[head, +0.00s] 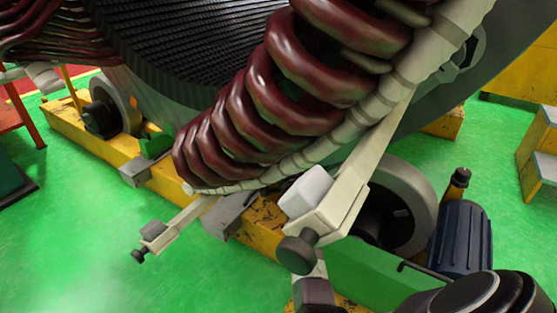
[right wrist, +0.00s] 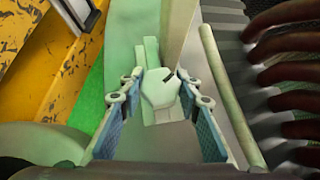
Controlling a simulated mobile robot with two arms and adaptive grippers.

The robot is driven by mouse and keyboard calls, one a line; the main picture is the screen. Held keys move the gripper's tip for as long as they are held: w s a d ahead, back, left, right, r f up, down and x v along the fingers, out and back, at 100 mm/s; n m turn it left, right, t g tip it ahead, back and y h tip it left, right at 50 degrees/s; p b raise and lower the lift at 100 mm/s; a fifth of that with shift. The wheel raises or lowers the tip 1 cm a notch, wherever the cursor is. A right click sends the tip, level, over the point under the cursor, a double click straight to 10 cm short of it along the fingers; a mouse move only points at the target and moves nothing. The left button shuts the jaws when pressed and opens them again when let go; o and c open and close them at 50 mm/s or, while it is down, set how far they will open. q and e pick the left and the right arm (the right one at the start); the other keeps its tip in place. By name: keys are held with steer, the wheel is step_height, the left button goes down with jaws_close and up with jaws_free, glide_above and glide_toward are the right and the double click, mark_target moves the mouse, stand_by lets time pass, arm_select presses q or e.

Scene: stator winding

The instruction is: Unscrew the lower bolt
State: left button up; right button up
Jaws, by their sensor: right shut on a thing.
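In the right wrist view, a pale hexagonal bolt head (right wrist: 160,91) sits on a pale bracket (right wrist: 152,50). My right gripper (right wrist: 161,84) has its blue-padded fingers on both sides of the bolt head and is shut on it. The bolt's shaft is hidden. In the head view, pale bracket arms (head: 345,195) run below the dark red coils (head: 240,125) of the stator. A dark round end piece (head: 297,254) shows at the lower bracket. Which of these is the gripped bolt, I cannot tell there. My left gripper is not in view.
A worn yellow beam (head: 255,247) with wheels (head: 405,205) runs under the stator. A dark blue motor (head: 461,237) stands at the right. Another bracket arm with a small dark bolt (head: 138,256) sticks out at the left. Green floor (head: 60,220) is clear at the left.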

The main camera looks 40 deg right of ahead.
steer(key=o, duration=1.2)
steer(key=shift+f, duration=0.1)
steer(key=shift+v, duration=3.75)
